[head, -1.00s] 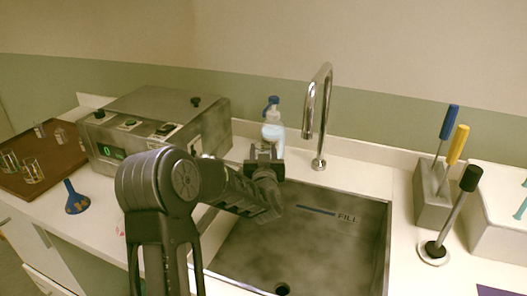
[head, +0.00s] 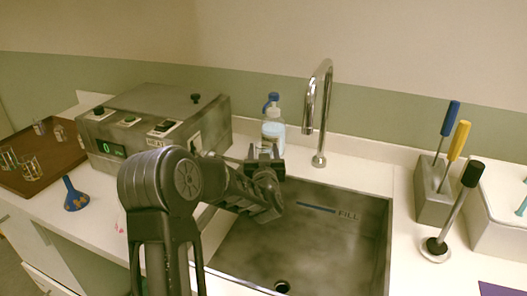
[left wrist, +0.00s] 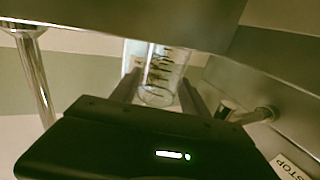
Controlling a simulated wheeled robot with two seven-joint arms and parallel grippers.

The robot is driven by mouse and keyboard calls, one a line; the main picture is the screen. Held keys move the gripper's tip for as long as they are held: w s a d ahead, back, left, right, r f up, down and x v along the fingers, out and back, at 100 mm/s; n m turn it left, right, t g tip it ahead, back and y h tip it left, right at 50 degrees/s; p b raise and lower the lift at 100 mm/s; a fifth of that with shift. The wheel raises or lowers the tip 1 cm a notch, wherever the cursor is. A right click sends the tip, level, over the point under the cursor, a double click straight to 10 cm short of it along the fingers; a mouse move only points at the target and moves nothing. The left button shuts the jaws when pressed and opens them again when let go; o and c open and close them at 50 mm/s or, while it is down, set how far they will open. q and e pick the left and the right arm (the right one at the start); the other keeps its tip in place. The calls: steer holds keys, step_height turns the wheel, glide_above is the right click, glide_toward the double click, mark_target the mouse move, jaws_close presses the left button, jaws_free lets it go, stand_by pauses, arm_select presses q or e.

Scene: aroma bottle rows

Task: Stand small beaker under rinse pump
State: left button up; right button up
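A clear glass beaker with dark marks, which I take for the small beaker (left wrist: 160,75), sits between the fingers of my left gripper (left wrist: 160,90) in the left wrist view. The fingers are along both its sides and appear shut on it. In the head view my left gripper (head: 265,152) is over the sink's back left corner, just in front of a blue-topped bottle of pale blue liquid (head: 273,131), likely the rinse pump. I cannot make out the beaker clearly there. The bottle's base is hidden behind the gripper. My right gripper is not in view.
The sink (head: 330,240) lies open below, with a tall chrome faucet (head: 320,130) right of the bottle. A metal box with a display (head: 160,125) stands left.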

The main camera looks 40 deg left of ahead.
arm_select(q)
steer(key=shift+r, duration=0.1)
steer(key=shift+r+p, duration=0.25)
steer(key=shift+p, duration=0.2)
steer(key=shift+r+p, duration=0.4)
steer(key=shift+p, duration=0.05)
steer(key=b+v, duration=0.2)
steer(key=v, duration=1)
steer(key=shift+f, duration=0.3)
